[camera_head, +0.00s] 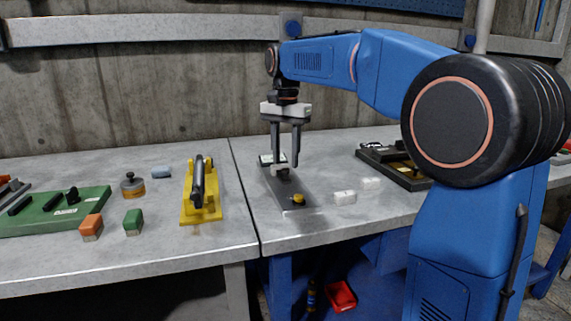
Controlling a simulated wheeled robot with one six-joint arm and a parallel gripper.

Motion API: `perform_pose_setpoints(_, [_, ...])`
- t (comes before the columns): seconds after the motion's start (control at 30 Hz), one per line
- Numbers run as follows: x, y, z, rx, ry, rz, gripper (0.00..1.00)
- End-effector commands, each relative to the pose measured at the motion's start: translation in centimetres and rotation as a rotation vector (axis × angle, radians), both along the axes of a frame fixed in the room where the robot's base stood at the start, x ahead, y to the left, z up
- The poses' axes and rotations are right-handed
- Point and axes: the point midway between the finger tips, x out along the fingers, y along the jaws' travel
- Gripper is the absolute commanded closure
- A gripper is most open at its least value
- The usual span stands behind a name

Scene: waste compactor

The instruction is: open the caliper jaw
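What looks like the caliper (287,188) is a flat grey bar lying on the workbench, with a yellow round knob (298,199) near its front end. A small block (282,171) stands on its far part, with a pale-and-dark piece behind it. I cannot make out the jaw itself clearly. My gripper (285,164) points down over the far part of the bar. Its two fingers are apart, one on each side of the small block in this view. I cannot tell whether they touch it.
A yellow fixture (202,194) with a dark handle stands to the left, past the bench seam. A green board (50,215), small blocks and a weight lie farther left. A dark tray (392,167) is at right.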

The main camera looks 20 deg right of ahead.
Motion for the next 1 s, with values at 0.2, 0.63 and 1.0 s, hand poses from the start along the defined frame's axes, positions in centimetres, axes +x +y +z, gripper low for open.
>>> perform_pose_setpoints(0.2, [0.0,0.0,-2.0,0.001,-0.001,0.000,0.63])
perform_pose_setpoints(0.63, [0.0,0.0,-2.5,0.000,-0.001,0.000,0.75])
perform_pose_setpoints(1.0, [-0.5,0.0,-2.4,0.000,-0.001,0.000,1.00])
